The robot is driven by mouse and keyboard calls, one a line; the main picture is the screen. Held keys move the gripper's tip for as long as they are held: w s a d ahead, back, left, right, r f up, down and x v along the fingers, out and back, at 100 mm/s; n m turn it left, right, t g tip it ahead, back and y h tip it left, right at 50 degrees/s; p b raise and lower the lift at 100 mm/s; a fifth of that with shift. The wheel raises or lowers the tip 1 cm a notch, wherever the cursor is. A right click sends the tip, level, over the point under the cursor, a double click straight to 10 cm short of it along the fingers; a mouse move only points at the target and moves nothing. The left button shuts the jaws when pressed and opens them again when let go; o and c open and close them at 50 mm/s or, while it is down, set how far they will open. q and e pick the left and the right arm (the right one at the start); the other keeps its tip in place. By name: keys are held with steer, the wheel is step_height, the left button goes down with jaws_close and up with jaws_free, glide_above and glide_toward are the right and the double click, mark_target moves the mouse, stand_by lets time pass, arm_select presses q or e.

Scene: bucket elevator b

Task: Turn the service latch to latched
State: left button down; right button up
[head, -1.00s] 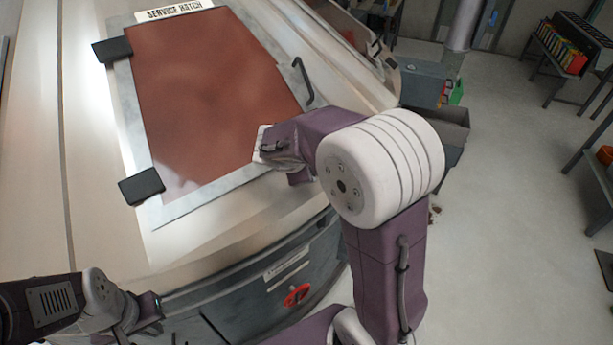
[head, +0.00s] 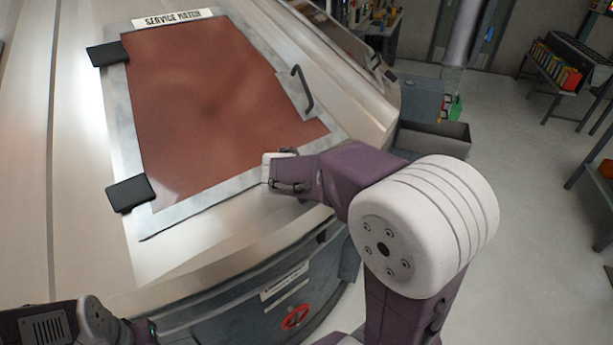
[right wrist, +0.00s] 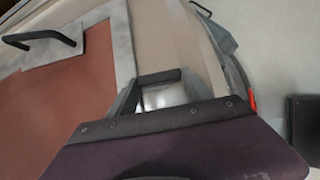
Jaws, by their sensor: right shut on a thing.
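The rust-red service hatch panel (head: 215,105) lies in its grey frame on the sloping machine casing. My right gripper (head: 274,172) reaches over the frame's lower edge near its lower right corner. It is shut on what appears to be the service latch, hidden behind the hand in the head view. In the right wrist view, a dark bar (right wrist: 157,77) shows just beyond the purple hand, beside the hatch's grey border; I cannot tell how far the latch is turned. Of my left arm, only a part shows at the bottom left; its gripper is out of frame.
A bent black handle (head: 302,92) stands at the hatch's right side. Two black hinge blocks (head: 131,193) are on its left edge. A red knob (head: 295,317) sits on the lower front panel. Open floor (head: 520,240) lies to the right.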

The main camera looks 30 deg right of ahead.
steer(key=o, duration=1.4)
steer(key=shift+c, duration=0.2)
steer(key=shift+a, duration=0.1)
steer(key=p+v, duration=0.1)
steer(key=v, duration=0.8)
